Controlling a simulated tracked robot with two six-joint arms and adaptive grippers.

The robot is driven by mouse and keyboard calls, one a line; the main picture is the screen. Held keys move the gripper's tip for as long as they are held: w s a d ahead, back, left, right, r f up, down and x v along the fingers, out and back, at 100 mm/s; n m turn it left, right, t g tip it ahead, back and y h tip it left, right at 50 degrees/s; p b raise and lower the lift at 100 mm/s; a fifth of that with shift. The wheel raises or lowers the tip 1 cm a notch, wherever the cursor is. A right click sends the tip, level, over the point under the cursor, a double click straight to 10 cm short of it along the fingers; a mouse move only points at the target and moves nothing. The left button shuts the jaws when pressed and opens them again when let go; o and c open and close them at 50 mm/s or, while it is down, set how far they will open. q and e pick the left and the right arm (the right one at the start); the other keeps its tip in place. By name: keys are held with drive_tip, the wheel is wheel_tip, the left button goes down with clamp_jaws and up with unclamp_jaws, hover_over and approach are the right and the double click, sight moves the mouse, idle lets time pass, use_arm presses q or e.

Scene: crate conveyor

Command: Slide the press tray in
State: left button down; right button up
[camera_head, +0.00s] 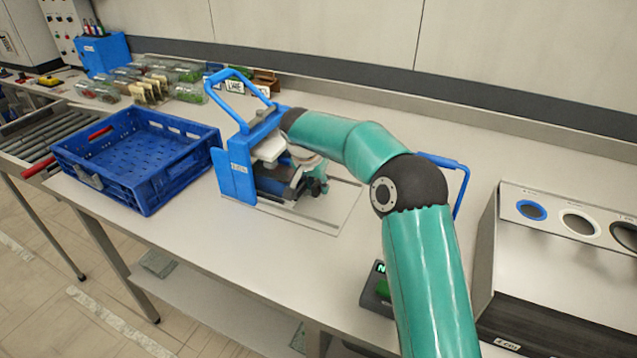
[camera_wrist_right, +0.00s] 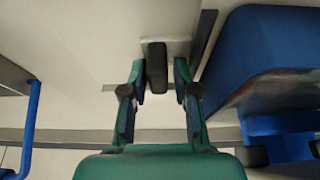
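The blue press (camera_head: 236,175) stands mid-table in the head view, with a tall blue loop handle (camera_head: 222,84). A thin grey plate (camera_head: 335,212) lies flat at its front right. I cannot tell which part is the press tray; my right arm hides much of the press. My right gripper (camera_head: 318,184) is low beside the press. In the right wrist view, my right gripper (camera_wrist_right: 159,80) is open, its teal fingers on either side of a dark upright bar (camera_wrist_right: 157,67), with small gaps showing. My left gripper is not in view.
A blue crate (camera_head: 150,195) stands left of the press, near a roller conveyor (camera_head: 45,135). Bagged items (camera_head: 140,80) lie behind. A metal box with round holes (camera_head: 570,240) stands at right. A blue handle (camera_head: 458,180) rises behind my arm.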

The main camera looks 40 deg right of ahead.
drive_tip(key=shift+a+r, duration=0.15)
drive_tip(key=shift+r, duration=0.2)
drive_tip(key=v, duration=1.1)
drive_tip(key=shift+a, duration=0.1)
